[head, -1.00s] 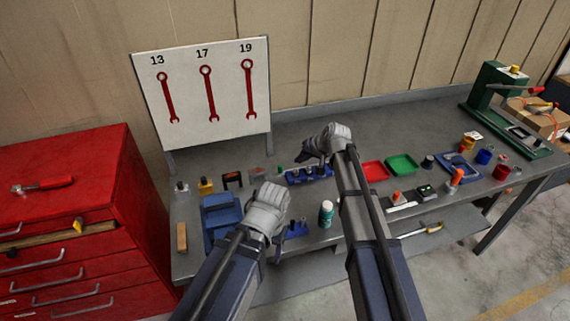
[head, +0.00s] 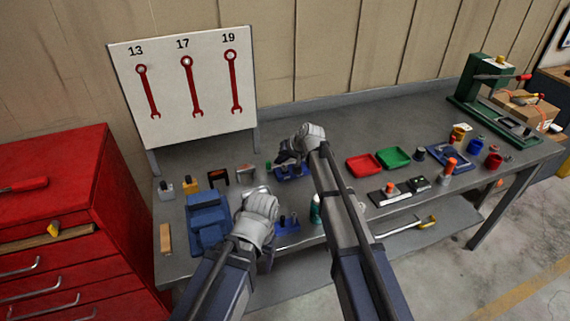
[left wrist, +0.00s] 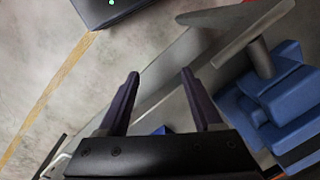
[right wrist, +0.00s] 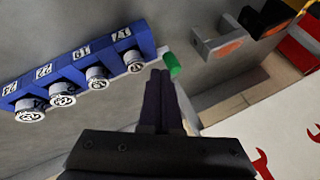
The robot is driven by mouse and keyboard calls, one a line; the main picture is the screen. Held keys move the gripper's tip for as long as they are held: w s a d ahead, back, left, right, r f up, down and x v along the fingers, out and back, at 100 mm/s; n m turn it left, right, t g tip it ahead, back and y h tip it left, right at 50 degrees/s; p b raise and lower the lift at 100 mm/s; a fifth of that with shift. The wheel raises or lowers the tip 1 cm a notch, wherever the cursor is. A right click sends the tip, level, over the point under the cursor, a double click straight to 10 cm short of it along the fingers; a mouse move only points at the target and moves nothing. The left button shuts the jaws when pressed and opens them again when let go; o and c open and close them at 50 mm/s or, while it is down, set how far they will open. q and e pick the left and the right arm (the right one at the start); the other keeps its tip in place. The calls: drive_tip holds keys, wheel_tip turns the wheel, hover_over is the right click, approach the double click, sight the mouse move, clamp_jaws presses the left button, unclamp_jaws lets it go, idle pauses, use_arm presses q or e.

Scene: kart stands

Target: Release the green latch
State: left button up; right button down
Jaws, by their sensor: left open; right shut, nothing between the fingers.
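The green latch (right wrist: 174,65) is a small green block at one end of a blue rack (right wrist: 72,70) that holds a row of numbered round metal sockets. In the head view the latch (head: 268,163) shows small at the left end of the rack (head: 293,175). My right gripper (right wrist: 160,72) is shut and empty, its tips close beside the latch; I cannot tell whether they touch. It also shows above the rack in the head view (head: 281,157). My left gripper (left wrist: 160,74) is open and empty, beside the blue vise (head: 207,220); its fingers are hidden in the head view.
A small blue stand (head: 287,225) and a teal bottle (head: 315,210) are near the bench's front edge. Red (head: 364,166) and green (head: 393,158) trays lie right of my right arm. A red tool cabinet (head: 60,215) stands at the left.

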drive_tip(key=shift+b+x, duration=0.5)
drive_tip(key=shift+x, duration=0.7)
use_arm(q)
drive_tip(key=shift+f, duration=0.95)
use_arm(e)
drive_tip(key=shift+s+a, duration=0.25)
drive_tip(key=shift+a, duration=0.5)
drive_tip(key=shift+s+a, duration=0.3)
drive_tip(key=shift+a, duration=0.45)
use_arm(q)
drive_tip(key=shift+r, duration=0.15)
use_arm(e)
drive_tip(key=shift+r, duration=0.15)
